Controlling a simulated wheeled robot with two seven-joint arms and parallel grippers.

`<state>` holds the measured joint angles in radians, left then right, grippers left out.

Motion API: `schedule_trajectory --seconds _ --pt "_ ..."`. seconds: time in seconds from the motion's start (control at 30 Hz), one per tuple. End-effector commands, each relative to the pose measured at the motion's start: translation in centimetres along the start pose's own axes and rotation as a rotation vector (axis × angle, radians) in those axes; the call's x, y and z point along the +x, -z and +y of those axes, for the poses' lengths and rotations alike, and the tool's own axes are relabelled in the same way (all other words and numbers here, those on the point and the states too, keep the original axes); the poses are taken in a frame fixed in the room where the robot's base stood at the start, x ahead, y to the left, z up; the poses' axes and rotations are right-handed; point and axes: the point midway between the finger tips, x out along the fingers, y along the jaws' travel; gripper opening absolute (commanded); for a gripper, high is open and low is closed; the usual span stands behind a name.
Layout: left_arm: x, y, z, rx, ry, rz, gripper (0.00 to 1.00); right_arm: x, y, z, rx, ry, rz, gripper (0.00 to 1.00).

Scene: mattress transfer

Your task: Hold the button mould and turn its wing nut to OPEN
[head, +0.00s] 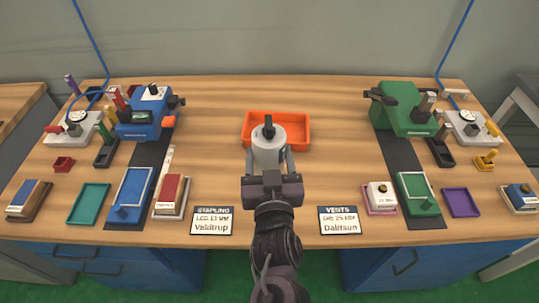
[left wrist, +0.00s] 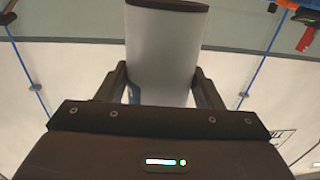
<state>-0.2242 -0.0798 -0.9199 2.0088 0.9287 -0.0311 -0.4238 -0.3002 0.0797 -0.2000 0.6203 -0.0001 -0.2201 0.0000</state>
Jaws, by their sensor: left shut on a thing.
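The button mould (head: 268,150) looks like a light grey cylinder with a black wing nut (head: 268,126) on top. The nut's wing lies roughly along the picture's vertical; no OPEN mark can be read. My left gripper (head: 270,168) is shut on the mould, with one finger on each side, in front of the orange tray (head: 301,142). In the left wrist view the grey mould body (left wrist: 163,60) stands between both fingers (left wrist: 160,88), and the wing nut is out of sight. My right gripper is in neither view.
A blue machine (head: 142,120) stands at the left and a green machine (head: 405,112) at the right. Small trays and boxes line both sides. Two label cards, STAPLING (head: 212,221) and VENTS (head: 339,220), lie at the front edge. Wood around the orange tray is clear.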

Motion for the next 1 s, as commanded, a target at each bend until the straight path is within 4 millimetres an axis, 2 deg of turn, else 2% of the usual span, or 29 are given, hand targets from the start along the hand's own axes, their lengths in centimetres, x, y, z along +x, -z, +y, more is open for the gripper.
schedule_trajectory --seconds 1.0 --pt "0.0 -2.7 0.0 -0.002 -0.001 0.005 0.16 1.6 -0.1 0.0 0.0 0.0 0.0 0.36"
